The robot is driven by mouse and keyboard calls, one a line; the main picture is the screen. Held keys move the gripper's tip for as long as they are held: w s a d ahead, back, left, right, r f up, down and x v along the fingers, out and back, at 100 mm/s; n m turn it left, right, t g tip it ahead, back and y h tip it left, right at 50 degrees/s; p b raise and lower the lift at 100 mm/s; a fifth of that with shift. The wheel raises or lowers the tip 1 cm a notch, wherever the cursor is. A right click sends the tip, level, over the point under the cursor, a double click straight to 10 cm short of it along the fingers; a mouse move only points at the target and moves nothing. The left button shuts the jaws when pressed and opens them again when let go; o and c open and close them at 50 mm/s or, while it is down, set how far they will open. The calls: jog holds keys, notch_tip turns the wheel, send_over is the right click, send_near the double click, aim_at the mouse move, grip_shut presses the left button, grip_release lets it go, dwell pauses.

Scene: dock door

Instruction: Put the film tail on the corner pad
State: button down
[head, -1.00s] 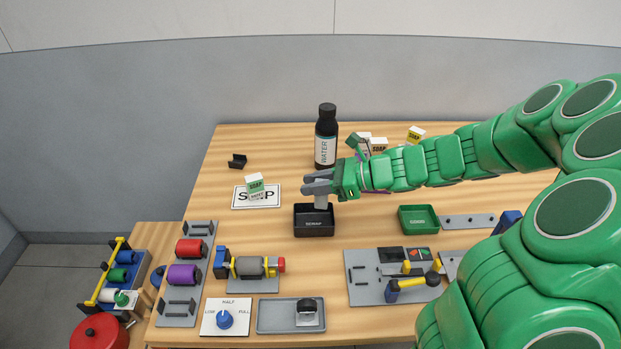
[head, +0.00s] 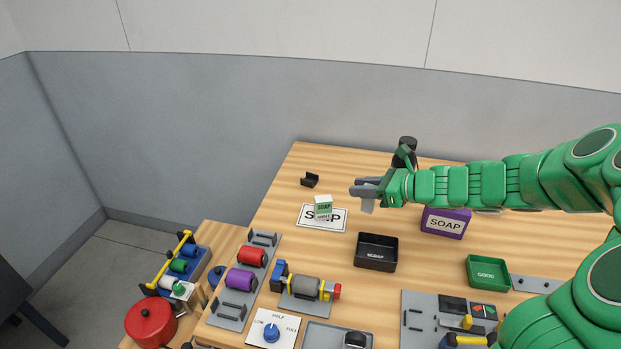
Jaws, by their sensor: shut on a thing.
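My gripper (head: 362,190) is shut on a small pale grey piece (head: 367,206) that hangs below its fingers. This may be the film tail; I cannot tell for sure. The gripper is in the air, above and behind the black SCRAP bin in the picture. No pad is labelled as the corner pad. A small black corner-shaped piece (head: 310,181) lies at the back left of the table, left of the gripper and apart from it.
A green and white soap box (head: 323,208) stands on a printed card (head: 337,218). The SCRAP bin (head: 376,253), green GOOD bin (head: 488,272) and purple SOAP box (head: 445,223) stand right of it. My arm partly hides a dark bottle (head: 408,145).

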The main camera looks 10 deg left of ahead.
jog(key=w+a+r+m+t, duration=0.1)
jog(key=w+a+t, duration=0.1)
jog(key=w+a, duration=1.1)
jog(key=shift+m, duration=0.3)
jog(key=shift+w+a+f, duration=1.25)
jog(key=shift+w+f, duration=0.55)
jog(key=shift+f, duration=0.4)
jog(key=shift+w+a+f, duration=1.3)
jog(key=shift+w+f, duration=0.55)
jog(key=shift+f, duration=0.3)
jog(key=shift+w+a+f, duration=1.25)
jog(key=shift+w+f, duration=0.55)
jog(key=shift+f, duration=0.4)
jog(key=shift+f, duration=0.1)
jog(key=c, duration=0.9)
grip_release()
